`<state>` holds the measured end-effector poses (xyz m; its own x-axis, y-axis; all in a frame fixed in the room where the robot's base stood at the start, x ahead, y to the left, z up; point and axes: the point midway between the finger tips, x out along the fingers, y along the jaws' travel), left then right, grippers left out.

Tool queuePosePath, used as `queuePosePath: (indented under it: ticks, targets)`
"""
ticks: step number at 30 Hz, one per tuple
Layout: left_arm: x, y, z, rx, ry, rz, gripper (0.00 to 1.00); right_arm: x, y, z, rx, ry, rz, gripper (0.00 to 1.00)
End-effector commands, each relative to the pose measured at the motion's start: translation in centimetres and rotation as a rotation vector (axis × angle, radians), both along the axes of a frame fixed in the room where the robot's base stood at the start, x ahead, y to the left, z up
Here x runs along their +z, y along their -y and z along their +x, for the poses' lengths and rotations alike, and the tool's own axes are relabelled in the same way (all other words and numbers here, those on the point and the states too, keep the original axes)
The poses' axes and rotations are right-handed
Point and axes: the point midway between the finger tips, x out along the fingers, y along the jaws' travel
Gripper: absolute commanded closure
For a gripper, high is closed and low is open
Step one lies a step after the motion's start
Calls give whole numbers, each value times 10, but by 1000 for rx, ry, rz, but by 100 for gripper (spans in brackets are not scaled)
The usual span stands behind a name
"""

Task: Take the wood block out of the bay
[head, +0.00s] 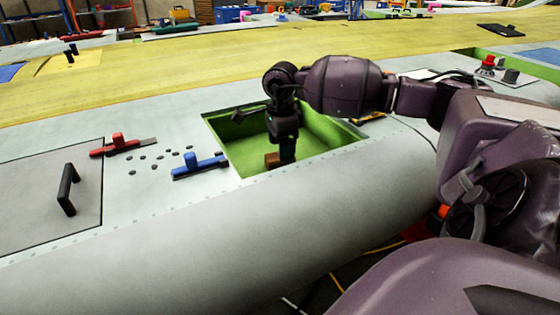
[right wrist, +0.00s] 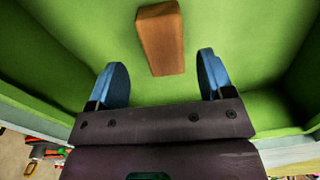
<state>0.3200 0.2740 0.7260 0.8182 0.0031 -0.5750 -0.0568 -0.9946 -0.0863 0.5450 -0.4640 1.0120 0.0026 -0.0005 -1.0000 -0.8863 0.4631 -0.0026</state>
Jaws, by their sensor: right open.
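The wood block (right wrist: 160,38) is brown and lies on the green floor of the bay in the right wrist view. In the head view a small part of the block (head: 271,160) shows beside my right gripper (head: 287,152). The bay (head: 325,131) is a green-lined opening in the grey wing skin. My right gripper reaches down into the bay. In the right wrist view its two blue fingers (right wrist: 163,80) are spread wide with nothing between them, and the block lies just beyond their tips. My left gripper is not in view.
A blue-handled tool (head: 200,166), a red-handled tool (head: 120,145) and several small dark fasteners lie on the skin left of the bay. A panel with a black handle (head: 67,189) is further left. Bay walls stand close around my right gripper.

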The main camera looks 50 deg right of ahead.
Motion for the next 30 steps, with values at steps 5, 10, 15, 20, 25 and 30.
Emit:
queuePosePath:
  ticks: [5, 10, 15, 20, 25, 30]
  targets:
    - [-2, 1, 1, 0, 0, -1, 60, -28, 0, 4, -1, -6, 2, 26]
    - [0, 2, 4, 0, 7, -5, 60, -40, 0, 4, 0, -2, 1, 26]
    - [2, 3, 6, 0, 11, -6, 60, -40, 0, 4, 0, -1, 0, 26]
    - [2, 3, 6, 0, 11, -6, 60, -39, 1, 4, 0, -2, 0, 47]
    - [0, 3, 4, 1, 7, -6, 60, -39, 1, 4, 0, -2, 0, 73]
    - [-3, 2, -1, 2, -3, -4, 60, -39, 1, 4, 0, -1, 0, 80]
